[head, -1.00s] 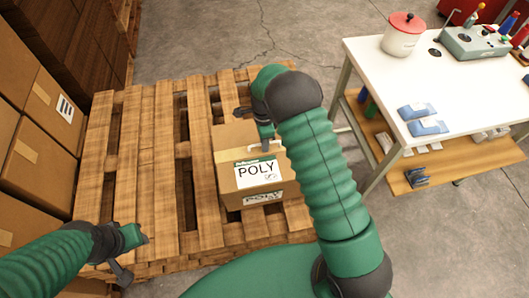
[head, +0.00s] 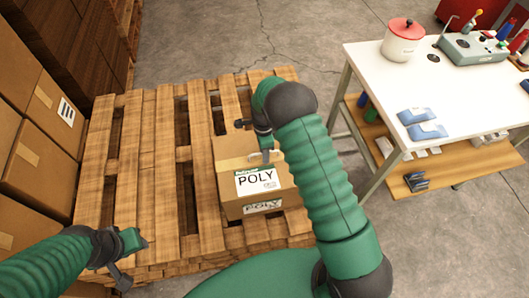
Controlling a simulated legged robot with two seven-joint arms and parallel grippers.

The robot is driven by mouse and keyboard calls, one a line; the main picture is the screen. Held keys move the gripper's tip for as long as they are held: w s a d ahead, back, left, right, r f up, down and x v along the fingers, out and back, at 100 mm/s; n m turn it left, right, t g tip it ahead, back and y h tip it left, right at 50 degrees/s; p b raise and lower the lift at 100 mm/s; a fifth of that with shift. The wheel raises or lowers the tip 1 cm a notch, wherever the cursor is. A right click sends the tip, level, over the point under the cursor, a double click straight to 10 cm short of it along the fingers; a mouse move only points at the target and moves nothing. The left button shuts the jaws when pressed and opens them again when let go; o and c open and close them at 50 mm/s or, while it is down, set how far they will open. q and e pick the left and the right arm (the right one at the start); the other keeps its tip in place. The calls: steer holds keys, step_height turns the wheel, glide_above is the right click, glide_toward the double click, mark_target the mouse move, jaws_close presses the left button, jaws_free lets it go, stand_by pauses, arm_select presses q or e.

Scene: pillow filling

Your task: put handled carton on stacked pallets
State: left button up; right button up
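The carton (head: 232,185) is a brown box with a white POLY label. It sits on the right part of the stacked wooden pallets (head: 160,160). My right gripper (head: 257,142) is over the carton's top; a grey finger shows at the top face, and the arm hides part of the carton's back right. I cannot see a handle clearly, nor whether the fingers are closed on anything. My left gripper (head: 125,262) is low at the left, over the pallets' front edge, apart from the carton. Its finger opening is not clear.
A white table (head: 440,90) with a red-lidded pot (head: 403,42), blue packets (head: 420,122) and a grey device (head: 472,46) stands at right. Brown boxes (head: 40,150) are stacked at left. The left and middle pallet slats are bare.

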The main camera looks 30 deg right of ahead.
step_height(320, 180, up, 12)
steer(key=shift+w, duration=0.45)
steer(key=shift+d, duration=0.1)
